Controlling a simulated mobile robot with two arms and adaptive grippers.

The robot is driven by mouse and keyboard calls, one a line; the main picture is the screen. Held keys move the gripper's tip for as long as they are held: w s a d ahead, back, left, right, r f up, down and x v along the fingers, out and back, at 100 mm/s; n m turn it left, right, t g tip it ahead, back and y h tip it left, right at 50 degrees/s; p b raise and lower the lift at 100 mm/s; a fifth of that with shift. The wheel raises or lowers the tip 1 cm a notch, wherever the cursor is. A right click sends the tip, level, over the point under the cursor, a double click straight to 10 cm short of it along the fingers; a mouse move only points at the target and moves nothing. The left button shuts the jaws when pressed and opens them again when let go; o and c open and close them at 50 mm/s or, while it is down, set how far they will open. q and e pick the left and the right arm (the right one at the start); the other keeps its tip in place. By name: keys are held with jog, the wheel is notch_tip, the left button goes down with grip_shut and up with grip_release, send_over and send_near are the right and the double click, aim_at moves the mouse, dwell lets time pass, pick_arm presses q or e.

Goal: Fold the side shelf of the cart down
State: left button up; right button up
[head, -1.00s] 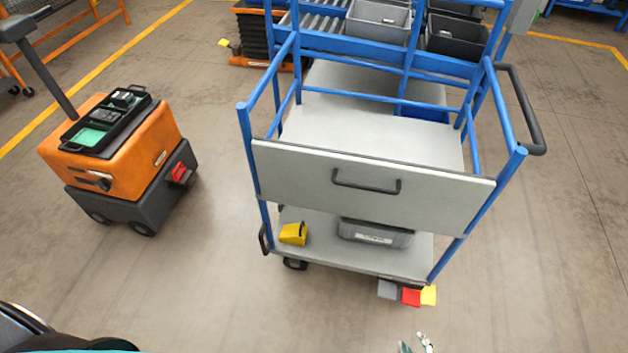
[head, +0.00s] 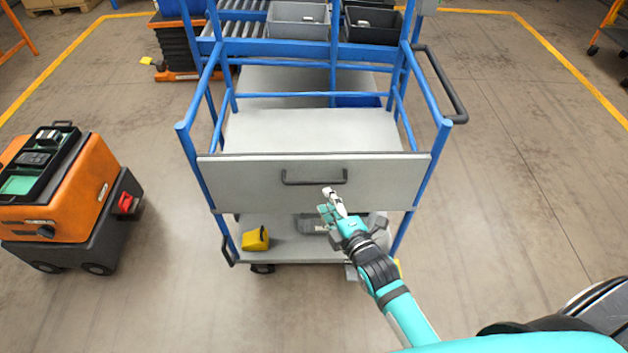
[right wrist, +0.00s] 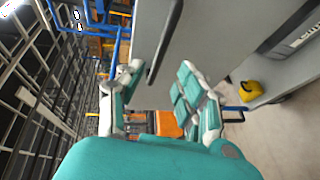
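The cart (head: 190,150) has blue posts and grey decks. Its side shelf (head: 245,190) is a flat grey panel standing upright across the near side, with a dark bar handle (head: 314,182) near its upper middle. My right gripper (head: 330,202) is in front of the panel, just below the handle's right part. In the right wrist view the gripper's fingers (right wrist: 160,95) are spread apart and the handle (right wrist: 170,35) runs down toward the gap between them. I see no grip on the handle; whether they touch is unclear. My left gripper is not in view.
An orange and dark wheeled machine (head: 70,195) stands at the left. The floor right of the cart is clear.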

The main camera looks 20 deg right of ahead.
aim_at(317, 184)
jog(key=x, duration=0.8)
jog(key=shift+w+f, duration=0.1)
jog(key=shift+w, duration=0.3)
grip_shut()
